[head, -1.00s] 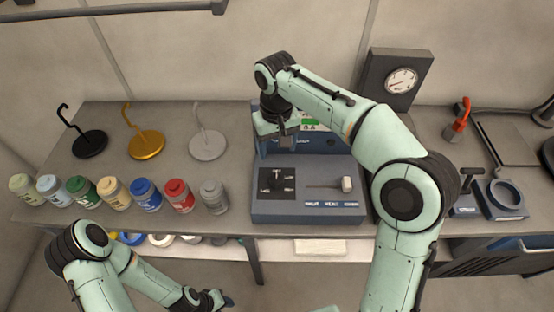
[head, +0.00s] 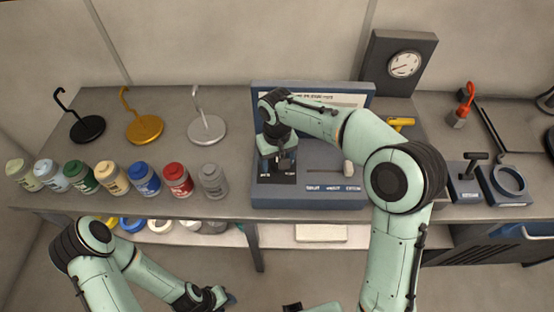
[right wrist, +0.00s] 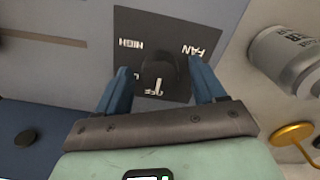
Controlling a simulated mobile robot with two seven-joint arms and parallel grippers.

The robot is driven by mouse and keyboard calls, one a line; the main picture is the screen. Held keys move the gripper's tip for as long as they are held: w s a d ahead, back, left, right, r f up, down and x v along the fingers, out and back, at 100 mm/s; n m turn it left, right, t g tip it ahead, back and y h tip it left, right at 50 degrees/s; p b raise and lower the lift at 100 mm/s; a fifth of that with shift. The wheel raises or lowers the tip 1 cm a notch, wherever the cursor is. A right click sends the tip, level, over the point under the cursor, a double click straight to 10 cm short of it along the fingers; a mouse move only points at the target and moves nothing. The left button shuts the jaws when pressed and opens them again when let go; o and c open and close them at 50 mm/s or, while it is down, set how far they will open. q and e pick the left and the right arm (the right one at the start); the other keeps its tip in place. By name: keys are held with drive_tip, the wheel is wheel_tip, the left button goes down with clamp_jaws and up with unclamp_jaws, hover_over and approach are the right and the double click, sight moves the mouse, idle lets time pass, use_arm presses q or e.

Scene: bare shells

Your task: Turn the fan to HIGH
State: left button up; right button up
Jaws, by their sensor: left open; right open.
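The blue control box (head: 320,198) stands on the bench. Its black fan plate (head: 278,179) is partly hidden by my right gripper (head: 279,164) in the head view. In the right wrist view the plate (right wrist: 135,30) carries the words FAN, HIGH and OFF and a partly hidden label. A dark knob (right wrist: 158,68) stands on it between the two blue fingers of my right gripper (right wrist: 161,88), with a gap on each side. That gripper is open and empty. My left gripper (head: 218,300) is open, low in front of the bench, away from the box.
A slider with a pale knob (head: 348,169) is on the same box, right of the plate. Several paint jars, including a grey one (head: 214,182), stand to the left, with hooked stands (head: 207,130) behind. A gauge (head: 405,64) stands at the back right.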

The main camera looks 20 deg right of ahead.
drive_tip(key=c, duration=1.1)
drive_tip(key=shift+o, duration=0.2)
drive_tip(key=m, duration=0.5)
drive_tip(key=shift+m, duration=0.4)
drive_tip(key=m, duration=1.2)
drive_tip(key=shift+m, duration=0.4)
drive_tip(key=m, duration=0.5)
drive_tip(key=shift+m, duration=0.3)
